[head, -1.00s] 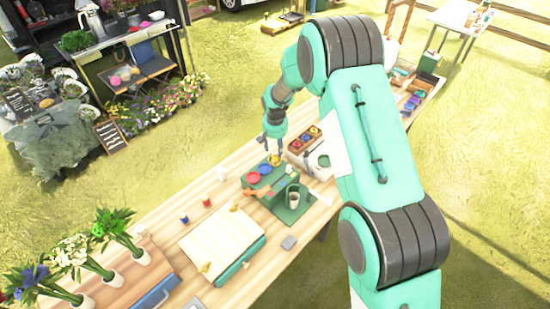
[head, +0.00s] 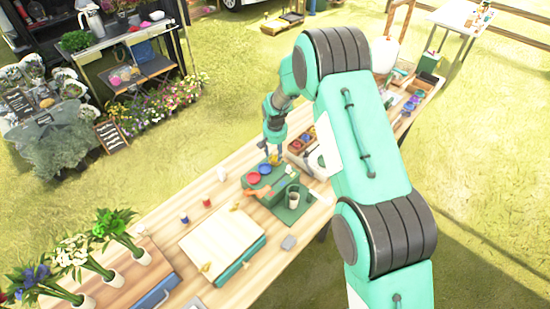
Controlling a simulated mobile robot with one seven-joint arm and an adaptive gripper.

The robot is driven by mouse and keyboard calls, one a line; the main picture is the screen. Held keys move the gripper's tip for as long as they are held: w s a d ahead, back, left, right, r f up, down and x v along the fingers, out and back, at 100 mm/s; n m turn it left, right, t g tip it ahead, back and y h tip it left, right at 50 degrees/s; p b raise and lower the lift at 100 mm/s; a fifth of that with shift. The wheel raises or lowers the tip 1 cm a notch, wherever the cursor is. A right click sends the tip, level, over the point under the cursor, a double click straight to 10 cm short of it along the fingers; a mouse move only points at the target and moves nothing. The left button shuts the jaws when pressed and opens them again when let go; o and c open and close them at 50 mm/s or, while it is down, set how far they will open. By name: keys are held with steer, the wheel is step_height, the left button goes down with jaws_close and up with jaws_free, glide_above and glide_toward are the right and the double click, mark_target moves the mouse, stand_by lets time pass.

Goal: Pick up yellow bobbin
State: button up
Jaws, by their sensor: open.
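A row of round things sits on a green box (head: 262,191) on the long wooden table: a red one (head: 253,178), a blue one (head: 265,169) and a yellow one, which I take as the yellow bobbin (head: 274,161). My gripper (head: 270,154) points down, open, right at the yellow one and partly covers it. I cannot tell whether the fingers touch it or are around it.
A green stand with a cup (head: 293,196) is just right of the box. A wooden tray (head: 297,147) is behind it. Small blue (head: 185,219) and red (head: 207,202) pieces and a large pale book-like block (head: 218,240) lie at the front left. Vases of flowers stand further left.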

steer(key=shift+w+f, duration=0.15)
steer(key=shift+f, duration=1.1)
steer(key=c, duration=1.1)
